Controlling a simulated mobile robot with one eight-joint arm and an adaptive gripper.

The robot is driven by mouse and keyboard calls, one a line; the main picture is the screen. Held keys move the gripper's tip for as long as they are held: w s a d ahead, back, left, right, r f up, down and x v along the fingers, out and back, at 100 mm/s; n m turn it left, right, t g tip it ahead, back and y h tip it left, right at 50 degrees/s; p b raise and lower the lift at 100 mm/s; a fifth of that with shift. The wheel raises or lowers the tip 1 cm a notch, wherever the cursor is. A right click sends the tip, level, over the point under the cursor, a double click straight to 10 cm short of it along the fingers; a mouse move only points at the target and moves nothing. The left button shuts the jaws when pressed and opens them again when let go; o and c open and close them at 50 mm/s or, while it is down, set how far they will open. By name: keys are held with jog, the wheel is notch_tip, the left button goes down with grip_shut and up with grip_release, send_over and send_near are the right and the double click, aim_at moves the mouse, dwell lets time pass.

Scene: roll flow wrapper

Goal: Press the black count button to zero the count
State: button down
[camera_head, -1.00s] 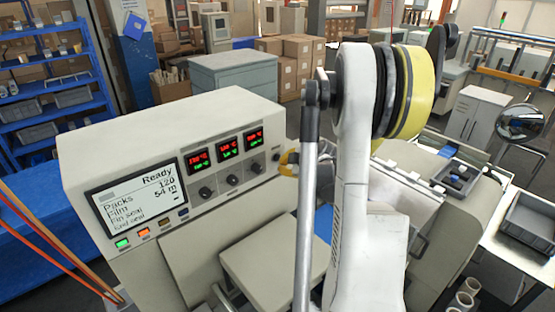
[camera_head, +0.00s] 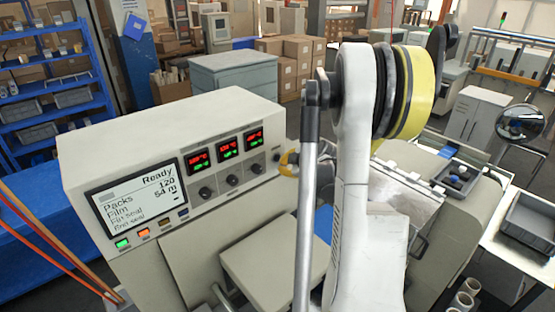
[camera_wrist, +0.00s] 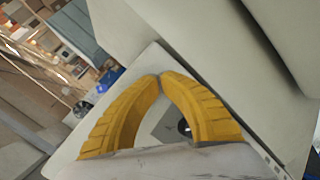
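The wrapper's control panel (camera_head: 226,190) is a pale housing with a display (camera_head: 137,196) reading "Ready", "Packs 120" and "Film 54 m". Below the display is a row of small buttons: a green one (camera_head: 123,243), an orange one (camera_head: 144,232), a brownish one (camera_head: 164,222) and a dark blue one (camera_head: 183,213). A small dark round control (camera_head: 276,157) sits at the panel's right end; I cannot read whether it is the count button. My gripper (camera_head: 287,164) is just right of it, partly hidden by my arm. In the wrist view, its yellow fingers (camera_wrist: 161,76) meet at the tips, with nothing visibly held.
Three red-and-green readouts (camera_head: 227,146) sit above black knobs (camera_head: 232,180) on the panel. A pale box-shaped cover (camera_head: 270,255) stands in front of the panel. A grey tray (camera_head: 530,220) lies on a table at right. Blue shelving (camera_head: 50,90) stands at left.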

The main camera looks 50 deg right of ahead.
jog(key=shift+w, duration=0.1)
jog(key=shift+w, duration=0.4)
jog(key=shift+w+d+b, duration=0.1)
jog(key=shift+w+b, duration=0.3)
jog(key=shift+b, duration=0.1)
dwell(0.7)
jog(key=shift+s, duration=0.15)
jog(key=shift+s+b, duration=0.3)
jog(key=shift+s, duration=0.45)
jog(key=shift+s+a+b, duration=0.2)
jog(key=shift+s+b, duration=0.05)
jog(key=shift+s, duration=1)
jog(key=shift+s+a+b, duration=0.2)
jog(key=shift+s, duration=1)
